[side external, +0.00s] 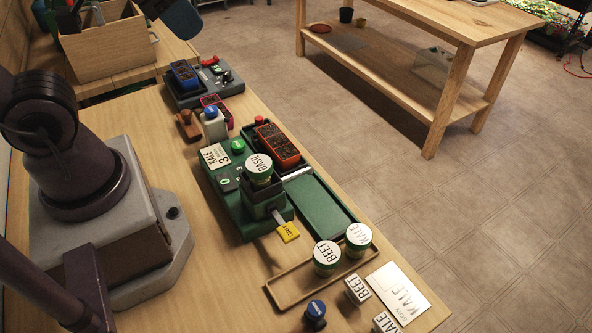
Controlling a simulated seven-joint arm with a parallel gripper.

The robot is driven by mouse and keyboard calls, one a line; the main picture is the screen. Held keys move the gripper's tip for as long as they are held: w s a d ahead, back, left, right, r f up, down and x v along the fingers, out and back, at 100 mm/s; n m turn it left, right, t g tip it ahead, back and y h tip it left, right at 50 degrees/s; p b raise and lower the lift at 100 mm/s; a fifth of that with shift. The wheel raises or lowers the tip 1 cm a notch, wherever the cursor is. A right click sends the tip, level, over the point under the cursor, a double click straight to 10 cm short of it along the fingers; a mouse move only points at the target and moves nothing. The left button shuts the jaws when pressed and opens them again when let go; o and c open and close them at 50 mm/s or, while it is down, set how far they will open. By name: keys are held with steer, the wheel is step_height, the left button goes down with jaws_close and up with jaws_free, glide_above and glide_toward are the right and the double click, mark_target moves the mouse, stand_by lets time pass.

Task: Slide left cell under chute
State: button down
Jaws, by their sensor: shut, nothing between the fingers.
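An orange seedling tray (277,146) with dark-filled cells sits at the far end of a green track (318,207). A green seeder (228,198) stands along the left side of the track. A tin labelled BASIL (259,171) stands on the seeder's dark green hopper block (262,203). The chute outlet cannot be made out from this side. The tray lies beyond the hopper, and the near part of the track is empty. A white bar (296,172) lies across the track at the tray's near end. My gripper's fingers do not show.
A wooden tray (285,294) holds tins labelled BEET (326,258) and KALE (358,240). A blue-topped stamp (315,314) and label blocks stand near the front. A grey station (203,87) with a blue tray stands behind. A yellow GRIT tag (288,232) sticks out beside the track.

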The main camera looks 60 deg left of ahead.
steer(key=c, duration=1.8)
jaws_free()
steer(key=shift+c, duration=0.2)
steer(key=o, duration=0.4)
steer(key=shift+a+f, duration=0.1)
steer(key=o, duration=0.5)
steer(key=shift+w+a+f+n+g, duration=0.15)
steer(key=shift+w+a+f+g, duration=0.15)
steer(key=shift+f, duration=0.2)
steer(key=shift+w+a+f+n+g, duration=0.15)
steer(key=shift+w+a+f+g, duration=0.1)
steer(key=shift+f+g, duration=0.2)
steer(key=n+g, duration=0.5)
steer(key=n, duration=1.4)
glide_toward(259, 118)
steer(key=shift+t, duration=0.25)
steer(key=f, duration=0.9)
steer(key=shift+s+a+f, duration=0.1)
steer(key=shift+s, duration=0.25)
jaws_close()
